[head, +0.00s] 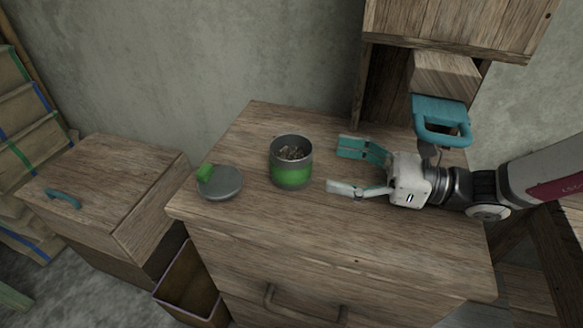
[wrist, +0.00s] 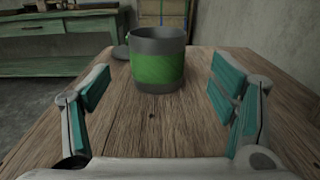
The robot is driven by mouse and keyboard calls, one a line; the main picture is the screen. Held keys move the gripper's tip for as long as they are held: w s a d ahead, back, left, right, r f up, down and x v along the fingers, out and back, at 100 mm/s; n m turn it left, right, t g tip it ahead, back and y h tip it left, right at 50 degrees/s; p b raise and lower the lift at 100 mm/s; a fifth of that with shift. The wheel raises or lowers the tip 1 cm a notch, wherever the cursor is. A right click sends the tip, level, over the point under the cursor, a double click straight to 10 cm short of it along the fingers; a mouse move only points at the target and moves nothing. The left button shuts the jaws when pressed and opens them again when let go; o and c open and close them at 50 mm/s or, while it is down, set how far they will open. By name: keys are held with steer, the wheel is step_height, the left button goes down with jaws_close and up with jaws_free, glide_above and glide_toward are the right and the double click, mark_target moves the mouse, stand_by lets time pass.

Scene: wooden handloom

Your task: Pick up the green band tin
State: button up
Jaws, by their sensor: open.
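The green band tin (head: 291,164) is a grey, open-topped tin with a green band, upright on the wooden cabinet top. Small pieces show inside it. A grey lid with a green knob (head: 220,183) lies to its left. My gripper (head: 342,168) is open and empty, to the right of the tin, with its fingers pointing at it. In the wrist view the tin (wrist: 158,62) stands ahead, centred between the open fingers (wrist: 158,98) and beyond their tips. The lid is mostly hidden behind the tin there.
The cabinet top (head: 330,245) is clear around the tin. A wooden upper cabinet (head: 455,25) and a teal handle (head: 441,122) stand close behind my gripper. A lower wooden chest (head: 100,185) is at the left. A green bench (wrist: 60,40) stands far off.

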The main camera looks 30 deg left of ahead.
mark_target(291, 155)
steer(key=b+x, duration=0.1)
steer(key=x, duration=0.2)
steer(key=b+x, duration=0.1)
steer(key=x, duration=0.2)
steer(key=b+x, duration=0.1)
steer(key=x, duration=0.2)
steer(key=shift+s+a+r, duration=0.1)
steer(key=shift+s+r, duration=0.05)
steer(key=shift+s, duration=0.15)
steer(key=shift+c, duration=0.5)
steer(key=c, duration=1.2)
